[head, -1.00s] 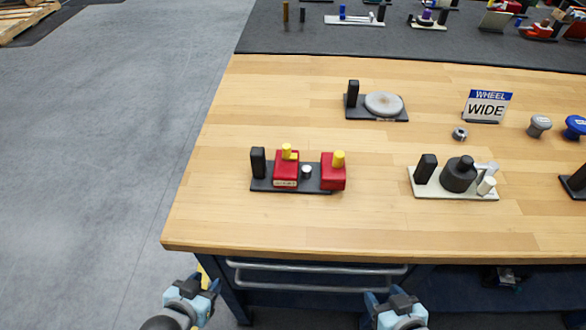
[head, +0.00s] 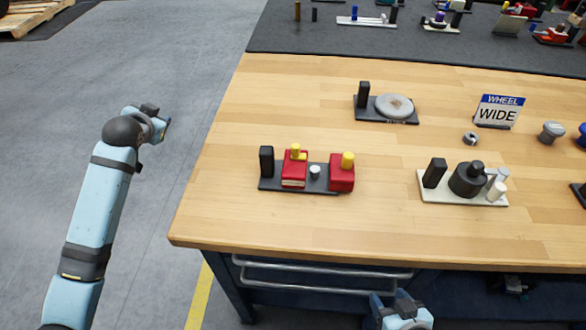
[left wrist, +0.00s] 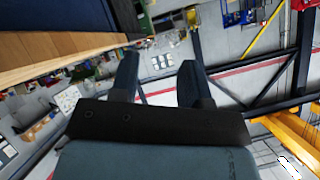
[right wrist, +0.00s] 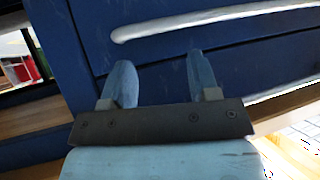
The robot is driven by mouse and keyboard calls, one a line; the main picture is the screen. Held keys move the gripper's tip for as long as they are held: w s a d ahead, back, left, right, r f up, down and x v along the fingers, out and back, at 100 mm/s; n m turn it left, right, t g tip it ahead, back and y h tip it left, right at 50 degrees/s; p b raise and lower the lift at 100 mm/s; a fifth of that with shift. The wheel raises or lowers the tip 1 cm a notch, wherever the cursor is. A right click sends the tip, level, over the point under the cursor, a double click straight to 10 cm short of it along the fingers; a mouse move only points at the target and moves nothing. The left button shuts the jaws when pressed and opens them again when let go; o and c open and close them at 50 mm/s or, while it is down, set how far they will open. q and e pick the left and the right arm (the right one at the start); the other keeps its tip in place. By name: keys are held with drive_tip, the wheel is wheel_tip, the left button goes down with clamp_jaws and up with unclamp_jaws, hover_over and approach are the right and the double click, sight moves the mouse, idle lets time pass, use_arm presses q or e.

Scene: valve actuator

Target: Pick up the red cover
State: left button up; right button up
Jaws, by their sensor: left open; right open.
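Two red blocks with yellow knobs sit on a dark base plate (head: 328,190) near the table's front left. One red block (head: 294,171) is left of a small white knob, the other red block (head: 341,178) right of it. I cannot tell which one is the red cover. My left gripper (head: 164,126) is raised over the floor left of the table, apart from the blocks. It is open and empty in the left wrist view (left wrist: 158,64). My right gripper (head: 396,298) is below the front edge. It is open and empty in the right wrist view (right wrist: 158,66), facing the blue drawer front.
A black post (head: 266,160) stands at the plate's left end. A grey disc (head: 395,106) on a plate lies behind. A pale plate (head: 430,196) with black parts stands to the right, and a WIDE sign (head: 498,112) behind it. Metal drawer handles (head: 320,276) run below the table edge.

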use_arm(q)
drive_tip(key=w+d+r+m+h, duration=0.25)
drive_tip(key=d+r+m, duration=0.45)
drive_tip(key=d, duration=0.5)
wheel_tip(320, 180, up, 8)
drive_tip(key=m+g+h, duration=0.3)
drive_tip(key=m+g, duration=0.2)
drive_tip(key=m, duration=1.2)
hover_over(266, 149)
drive_tip(key=w+d, duration=0.1)
drive_tip(key=w, duration=0.2)
drive_tip(key=s+f+m+g+y, duration=0.3)
drive_tip(key=s+m+y, duration=0.1)
drive_tip(key=s+m, duration=0.35)
drive_tip(key=shift+h, duration=0.25)
drive_tip(key=x, duration=0.3)
drive_tip(key=w+x, duration=0.1)
drive_tip(key=x, duration=0.3)
drive_tip(key=a+x, duration=0.1)
drive_tip(key=x, duration=0.3)
drive_tip(key=shift+w, duration=0.2)
drive_tip(key=shift+c, duration=0.4)
drive_tip(key=shift+r+t, duration=0.1)
drive_tip(key=shift+t, duration=0.2)
clamp_jaws()
